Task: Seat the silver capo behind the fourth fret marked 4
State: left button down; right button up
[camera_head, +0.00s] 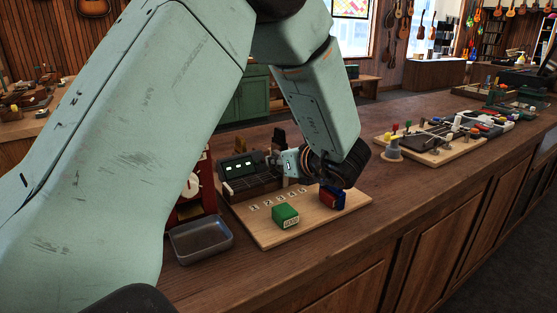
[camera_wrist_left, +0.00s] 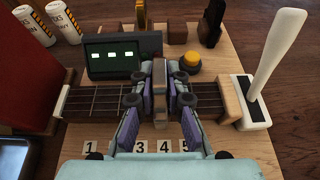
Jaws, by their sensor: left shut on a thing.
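My left gripper (camera_wrist_left: 159,92) is shut on a narrow grey-and-tan piece, taken to be the silver capo (camera_wrist_left: 160,105), over the fretboard (camera_wrist_left: 95,100). The capo stands across the neck, roughly in line with label 4 (camera_wrist_left: 163,147). Whether it rests on the strings or hovers just above them I cannot tell. Labels 1, 3, 4 and 5 show along the near edge; label 2 is hidden by a finger. In the head view my left gripper (camera_head: 287,163) reaches over the board (camera_head: 262,234), and the capo is hidden there. My right gripper is not in view.
A display box with lit panels (camera_wrist_left: 122,55) and a yellow button (camera_wrist_left: 191,62) lie behind the neck. A white lever (camera_wrist_left: 272,60) stands right. A grey tray (camera_head: 200,240) is left.

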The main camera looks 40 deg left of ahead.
pick_arm(q)
jog(key=shift+f+b, duration=0.35)
jog(key=c, duration=1.6)
grip_release()
jog(key=shift+c, duration=0.2)
jog(key=shift+d, duration=0.1)
